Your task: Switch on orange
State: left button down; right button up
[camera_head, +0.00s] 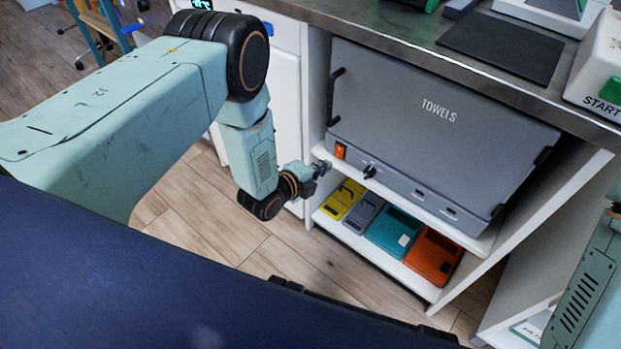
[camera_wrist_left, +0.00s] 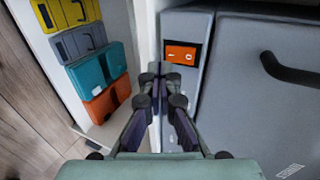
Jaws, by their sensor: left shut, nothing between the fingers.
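The orange rocker switch (camera_head: 340,151) is at the lower left corner of the front of the grey towel cabinet (camera_head: 440,115), marked TOWELS. It also shows in the left wrist view (camera_wrist_left: 182,54), with small white marks on its face. I cannot tell which side is pressed in. My left gripper (camera_head: 322,168) is shut and empty, just beside and slightly below the switch in the head view. In the wrist view its closed fingertips (camera_wrist_left: 163,74) point toward the switch, with a small gap seeming to remain; contact is not clear. My right gripper is out of view.
A dark knob (camera_head: 369,172) sits right of the switch. The cabinet has a black handle (camera_head: 334,96). The shelf below holds a yellow case (camera_head: 344,199), a grey case (camera_head: 364,210), a teal case (camera_head: 393,231) and an orange case (camera_head: 433,256). A counter (camera_head: 400,32) runs above.

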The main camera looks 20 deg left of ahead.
aim_at(338, 157)
pick_arm(q)
jog(key=shift+w+d+f+b, duration=0.1)
jog(key=shift+w+d+b, duration=0.2)
jog(key=shift+w, duration=0.5)
jog(key=shift+w+d+b, duration=0.3)
jog(key=shift+w, duration=0.5)
jog(key=shift+s, duration=0.1)
